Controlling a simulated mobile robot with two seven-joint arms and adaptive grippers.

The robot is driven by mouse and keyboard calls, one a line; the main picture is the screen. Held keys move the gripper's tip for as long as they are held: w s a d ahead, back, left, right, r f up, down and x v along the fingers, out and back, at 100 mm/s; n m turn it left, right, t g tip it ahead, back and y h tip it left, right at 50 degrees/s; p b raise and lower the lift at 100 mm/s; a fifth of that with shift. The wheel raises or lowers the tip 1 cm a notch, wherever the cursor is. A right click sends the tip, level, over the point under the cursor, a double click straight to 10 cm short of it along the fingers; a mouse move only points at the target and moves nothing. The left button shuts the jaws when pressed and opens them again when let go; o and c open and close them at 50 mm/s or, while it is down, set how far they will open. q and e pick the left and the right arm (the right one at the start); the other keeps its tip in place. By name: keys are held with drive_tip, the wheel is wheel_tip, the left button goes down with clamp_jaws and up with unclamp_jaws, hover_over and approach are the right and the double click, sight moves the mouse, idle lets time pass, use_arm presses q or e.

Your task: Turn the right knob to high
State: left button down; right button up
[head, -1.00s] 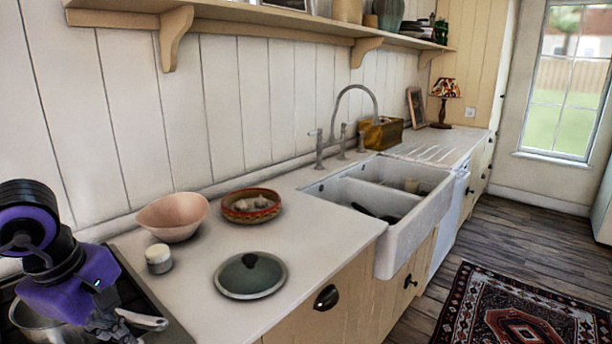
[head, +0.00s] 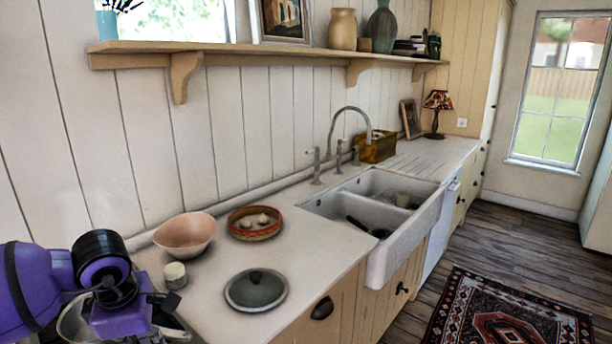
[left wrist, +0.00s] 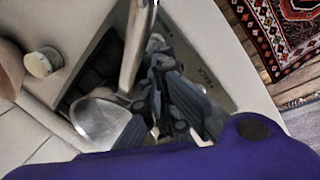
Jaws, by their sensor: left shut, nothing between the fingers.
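My left gripper (left wrist: 172,98) is shut and empty in the left wrist view, its dark fingers over the hob (left wrist: 76,88), beside the saucepan. The metal saucepan (left wrist: 101,122) sits on the hob, and its handle (left wrist: 137,45) runs up past the fingers. In the head view the saucepan (head: 72,322) shows at the lower left, partly covered by my purple left wrist. I cannot make out the right knob in either view; the fingers and pan handle cover part of the hob. I cannot tell whether the fingers touch anything. My right gripper is not in view.
A double sink (head: 385,210) lies beyond. A rug (head: 508,315) covers part of the floor.

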use_arm(q)
drive_tip(key=x, duration=0.2)
drive_tip(key=s+b+x, duration=0.1)
drive_tip(key=x, duration=0.1)
drive_tip(key=b+x, duration=0.1)
drive_tip(key=shift+s+d+f, duration=0.1)
drive_tip(key=shift+d+f, duration=0.1)
drive_tip(key=shift+f, duration=0.8)
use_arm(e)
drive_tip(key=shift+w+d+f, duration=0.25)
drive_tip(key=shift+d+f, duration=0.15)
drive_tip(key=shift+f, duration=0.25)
use_arm(q)
drive_tip(key=shift+w+b, duration=0.3)
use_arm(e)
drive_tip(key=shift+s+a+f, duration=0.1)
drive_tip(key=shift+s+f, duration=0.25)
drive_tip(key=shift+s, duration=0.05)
